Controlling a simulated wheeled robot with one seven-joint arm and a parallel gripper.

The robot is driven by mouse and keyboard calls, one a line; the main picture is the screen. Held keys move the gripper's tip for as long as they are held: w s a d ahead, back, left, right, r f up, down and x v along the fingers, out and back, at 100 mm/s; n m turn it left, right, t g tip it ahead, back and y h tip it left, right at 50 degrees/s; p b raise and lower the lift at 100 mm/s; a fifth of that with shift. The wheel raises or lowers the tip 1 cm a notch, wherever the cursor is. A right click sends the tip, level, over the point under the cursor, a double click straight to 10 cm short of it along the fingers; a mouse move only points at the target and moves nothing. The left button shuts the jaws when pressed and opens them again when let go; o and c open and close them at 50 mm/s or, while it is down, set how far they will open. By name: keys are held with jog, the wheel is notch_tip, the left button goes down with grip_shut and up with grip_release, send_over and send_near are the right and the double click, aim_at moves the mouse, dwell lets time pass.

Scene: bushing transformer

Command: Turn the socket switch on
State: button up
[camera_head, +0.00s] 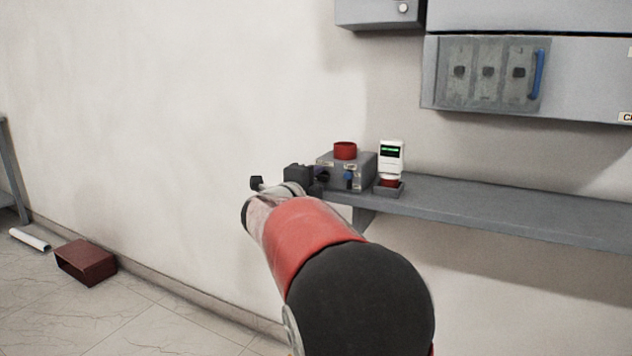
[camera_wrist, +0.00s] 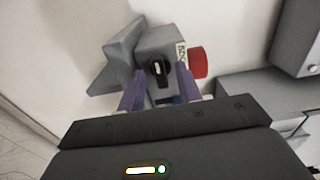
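A grey box (camera_head: 352,171) with a red round cap (camera_head: 345,150) on top stands at the left end of the shelf. In the wrist view the box (camera_wrist: 155,43) faces me, with the red cap (camera_wrist: 198,63) to its right. A black rotary switch (camera_wrist: 158,71) with a white mark is on its face; the mark runs roughly up and down in the picture. My gripper (camera_wrist: 159,73) is open, its two purple fingers on either side of the switch with visible gaps. In the head view my gripper (camera_head: 318,180) is beside the box and hides the switch.
A white device with a green display (camera_head: 391,155) stands in a small holder right of the box. The grey shelf (camera_head: 480,208) is otherwise clear to the right. Grey wall cabinets (camera_head: 590,80) hang above. A dark red open box (camera_head: 86,262) lies on the floor at left.

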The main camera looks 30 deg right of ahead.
grip_shut()
jog(key=shift+f+m+b, duration=0.1)
jog(key=shift+m+b, duration=0.2)
jog(key=shift+b, duration=0.1)
jog(key=m+b, duration=1.5)
jog(key=m, duration=0.2)
jog(key=shift+m, duration=0.3)
dwell(0.4)
grip_release()
